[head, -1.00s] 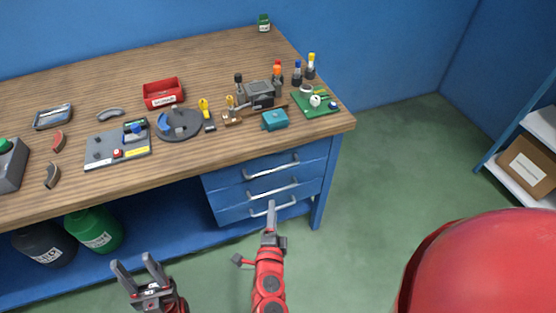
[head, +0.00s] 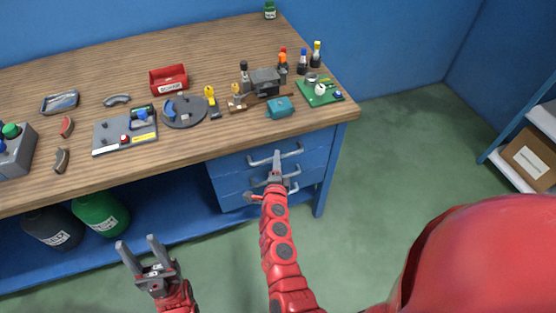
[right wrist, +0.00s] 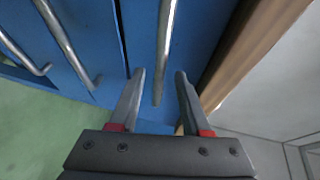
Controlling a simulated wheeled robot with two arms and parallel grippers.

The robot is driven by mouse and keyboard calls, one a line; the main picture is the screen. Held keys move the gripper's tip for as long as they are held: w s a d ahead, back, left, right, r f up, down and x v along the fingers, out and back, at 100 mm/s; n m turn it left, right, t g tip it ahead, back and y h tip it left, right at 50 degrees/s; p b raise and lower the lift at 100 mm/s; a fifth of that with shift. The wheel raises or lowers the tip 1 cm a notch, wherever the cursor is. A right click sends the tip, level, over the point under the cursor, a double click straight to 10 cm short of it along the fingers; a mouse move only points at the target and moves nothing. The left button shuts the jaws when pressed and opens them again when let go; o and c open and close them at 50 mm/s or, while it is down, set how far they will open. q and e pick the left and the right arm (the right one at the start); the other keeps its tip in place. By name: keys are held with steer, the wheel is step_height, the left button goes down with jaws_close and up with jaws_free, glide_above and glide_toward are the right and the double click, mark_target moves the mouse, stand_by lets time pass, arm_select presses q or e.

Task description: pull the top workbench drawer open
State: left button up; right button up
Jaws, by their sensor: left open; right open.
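The blue drawer unit under the right end of the workbench has a stack of drawers with metal bar handles. The top drawer (head: 228,167) looks closed, and its handle (head: 258,161) is just under the tabletop. My right gripper (head: 277,157) is at that handle and partly covers it. In the right wrist view, the top handle (right wrist: 165,45) runs between the open fingers of my right gripper (right wrist: 159,75); I cannot tell whether they touch it. My left gripper (head: 138,246) is open and empty, in front of the bench at the lower left.
The wooden workbench top (head: 200,60) holds a red bin (head: 169,79), a teal box (head: 279,107), a green board (head: 319,92) and other small items. Green (head: 100,213) and dark containers stand on the lower shelf. A shelf with a cardboard box (head: 530,157) is at right. Green floor is clear between.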

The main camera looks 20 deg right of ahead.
steer(key=shift+w+d+f, duration=0.2)
steer(key=shift+w+d, duration=0.05)
steer(key=shift+w, duration=0.3)
jaws_close()
stand_by(1.1)
